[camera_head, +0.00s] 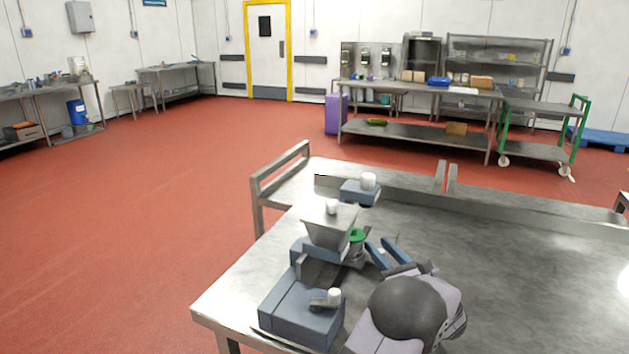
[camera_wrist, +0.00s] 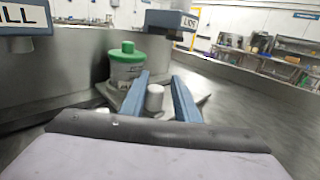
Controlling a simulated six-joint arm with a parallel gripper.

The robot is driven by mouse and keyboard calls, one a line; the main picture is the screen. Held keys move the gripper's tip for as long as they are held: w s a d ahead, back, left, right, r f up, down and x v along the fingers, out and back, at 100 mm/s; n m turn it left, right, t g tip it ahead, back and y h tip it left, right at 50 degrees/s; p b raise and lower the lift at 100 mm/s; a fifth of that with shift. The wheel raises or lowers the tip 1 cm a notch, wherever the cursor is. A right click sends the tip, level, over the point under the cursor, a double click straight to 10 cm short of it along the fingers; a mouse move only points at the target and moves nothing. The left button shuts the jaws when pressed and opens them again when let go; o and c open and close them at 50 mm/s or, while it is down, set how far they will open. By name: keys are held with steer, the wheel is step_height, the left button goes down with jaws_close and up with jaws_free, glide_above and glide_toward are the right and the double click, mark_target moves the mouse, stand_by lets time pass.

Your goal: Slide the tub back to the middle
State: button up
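The tub (camera_head: 356,247) is a pale cup with a green lid, upright beside the grey metal hopper. In the wrist view a white knob (camera_wrist: 154,98) shows in the gap between the fingers (camera_wrist: 160,76). I cannot tell whether they touch it. The tub is apart from both fingers.
The hopper (camera_head: 331,231) and a blue box (camera_head: 300,314) stand left of the tub. The steel table (camera_head: 520,270) is clear to the right.

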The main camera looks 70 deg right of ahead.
steer(key=d+p, duration=0.1)
steer(key=d, duration=0.9)
steer(key=shift+s+d, duration=0.1)
steer(key=shift+d, duration=0.2)
steer(key=b+v, duration=0.1)
steer(key=v, duration=0.1)
steer(key=b+v, duration=0.1)
steer(key=v, duration=0.1)
steer(key=b+v, duration=0.1)
steer(key=v, duration=0.2)
steer(key=shift+s+a+f, duration=0.1)
steer(key=shift+f, duration=0.15)
steer(key=s+d+r+m+g+h+p, duration=0.25)
steer(key=d+r+m+g+p, duration=0.2)
steer(key=r+g, duration=0.35)
step_height(320, 180, up, 6)
steer(key=w+g+p, duration=0.2)
steer(key=p, duration=0.1)
steer(key=w+a+r+n+t+y+p, duration=0.2)
steer(key=w+a+n+p, duration=0.1)
steer(key=w, duration=0.6)
steer(key=w+a+r+n+t+y+p, duration=0.1)
steer(key=w+a+r+n+p, duration=0.2)
steer(key=w, duration=0.6)
steer(key=w+a+r+n+t+y+p, duration=0.2)
steer(key=w+a+r+n+p, duration=0.1)
steer(key=w+a+n, duration=0.3)
steer(key=shift+w+a+t+y, duration=0.35)
steer(key=shift+w+a, duration=0.95)
steer(key=shift+w, duration=0.35)
